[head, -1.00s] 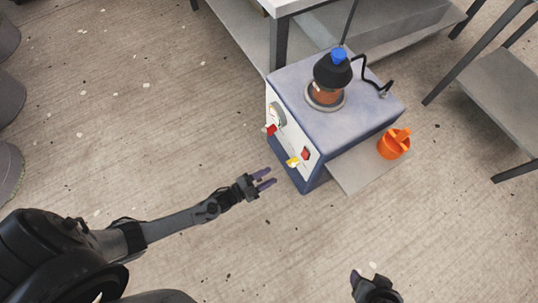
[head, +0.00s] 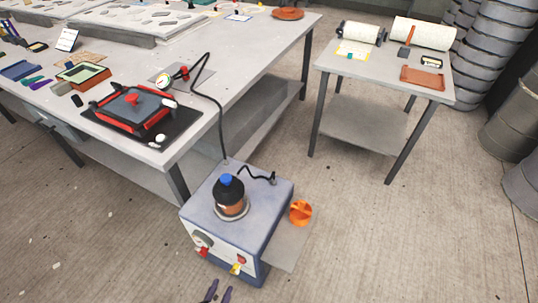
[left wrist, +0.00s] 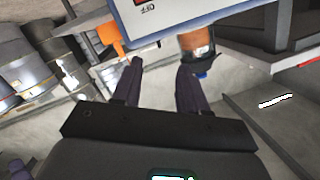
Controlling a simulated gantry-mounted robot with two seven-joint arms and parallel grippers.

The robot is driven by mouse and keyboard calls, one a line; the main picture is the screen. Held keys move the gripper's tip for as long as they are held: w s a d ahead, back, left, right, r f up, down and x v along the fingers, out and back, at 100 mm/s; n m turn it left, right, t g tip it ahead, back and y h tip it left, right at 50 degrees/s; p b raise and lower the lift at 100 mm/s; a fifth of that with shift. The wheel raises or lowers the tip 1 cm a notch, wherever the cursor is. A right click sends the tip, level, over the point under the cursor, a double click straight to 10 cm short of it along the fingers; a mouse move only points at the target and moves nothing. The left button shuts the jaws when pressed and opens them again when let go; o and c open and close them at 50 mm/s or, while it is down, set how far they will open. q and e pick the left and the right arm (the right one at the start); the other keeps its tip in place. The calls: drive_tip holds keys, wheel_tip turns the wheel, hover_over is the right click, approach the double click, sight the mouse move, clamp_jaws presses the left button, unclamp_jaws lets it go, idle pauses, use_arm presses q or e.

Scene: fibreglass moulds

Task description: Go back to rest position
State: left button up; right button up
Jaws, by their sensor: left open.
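My left gripper (head: 219,291) shows only as two dark purple fingertips at the bottom edge of the head view. They are apart, just in front of the grey-blue box-shaped machine (head: 262,197). In the left wrist view both fingers of my left gripper (left wrist: 160,75) are spread with nothing between them, and the machine's pale front panel (left wrist: 160,18) fills the top. The rest of my left arm is out of the head view. My right gripper does not show in the head view.
A large worktable (head: 245,65) and a side table (head: 385,72) stand behind. Floor is open at right.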

use_arm(q)
drive_tip(key=s+a+r+n+g+y+p, duration=0.1)
drive_tip(key=a+r+n+g+y+p, duration=0.15)
drive_tip(key=r, duration=0.65)
drive_tip(key=s+a+r+n+g+y+p, duration=0.1)
drive_tip(key=a+r+n+g+p, duration=0.15)
drive_tip(key=r, duration=0.75)
drive_tip(key=s+a+r+n+g, duration=0.2)
drive_tip(key=s+g, duration=0.5)
drive_tip(key=s, duration=0.2)
wheel_tip(320, 180, up, 38)
drive_tip(key=p, duration=3.8)
drive_tip(key=shift+s+d+f+y, duration=0.2)
drive_tip(key=shift+s+y, duration=0.05)
drive_tip(key=shift+y, duration=0.2)
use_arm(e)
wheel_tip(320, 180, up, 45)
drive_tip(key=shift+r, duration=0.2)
